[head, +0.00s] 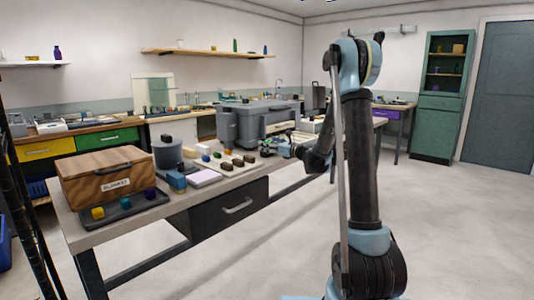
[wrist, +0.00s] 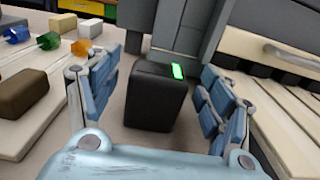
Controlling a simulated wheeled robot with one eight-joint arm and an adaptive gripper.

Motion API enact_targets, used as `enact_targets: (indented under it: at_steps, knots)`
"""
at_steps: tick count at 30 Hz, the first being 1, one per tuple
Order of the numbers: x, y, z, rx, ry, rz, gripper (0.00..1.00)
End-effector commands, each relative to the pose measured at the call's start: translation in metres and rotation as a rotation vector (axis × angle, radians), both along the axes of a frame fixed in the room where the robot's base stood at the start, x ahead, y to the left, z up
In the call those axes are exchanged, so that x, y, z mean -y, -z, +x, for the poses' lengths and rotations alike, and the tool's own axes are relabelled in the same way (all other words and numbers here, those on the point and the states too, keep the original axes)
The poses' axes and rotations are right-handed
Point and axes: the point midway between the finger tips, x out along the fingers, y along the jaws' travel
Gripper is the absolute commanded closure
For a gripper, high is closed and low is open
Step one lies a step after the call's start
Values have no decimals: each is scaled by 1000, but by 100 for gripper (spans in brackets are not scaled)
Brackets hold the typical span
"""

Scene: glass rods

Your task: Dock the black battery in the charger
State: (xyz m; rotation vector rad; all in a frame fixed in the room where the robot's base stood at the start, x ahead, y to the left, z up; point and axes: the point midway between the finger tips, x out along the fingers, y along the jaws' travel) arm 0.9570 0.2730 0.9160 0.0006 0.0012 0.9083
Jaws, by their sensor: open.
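My gripper (wrist: 160,78) is open, with one blue-padded finger at each side of the box and visible gaps between. In the head view my gripper (head: 276,148) is low over the bench in front of a grey machine (head: 262,118). I cannot make out the battery in the head view. Grey upright panels (wrist: 185,30) rise right behind the box; I cannot tell whether they belong to the charger.
Left of my gripper lies a pale board (wrist: 55,105) with a brown block (wrist: 22,92) and glass-like coloured pieces. To the right is a slatted pale unit (wrist: 295,100). A wooden box (head: 108,180) and a dark tray (head: 125,211) stand at the bench's left end.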

Motion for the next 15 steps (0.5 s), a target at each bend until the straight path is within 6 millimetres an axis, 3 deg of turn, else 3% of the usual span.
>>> enact_targets:
  at_steps: [4, 11, 15]
  knots:
    - [-13, 0, 10, 0, -1, 0, 27]
    - [-14, 0, 11, 0, 0, 0, 27]
    - [-14, 0, 11, 0, 0, 0, 58]
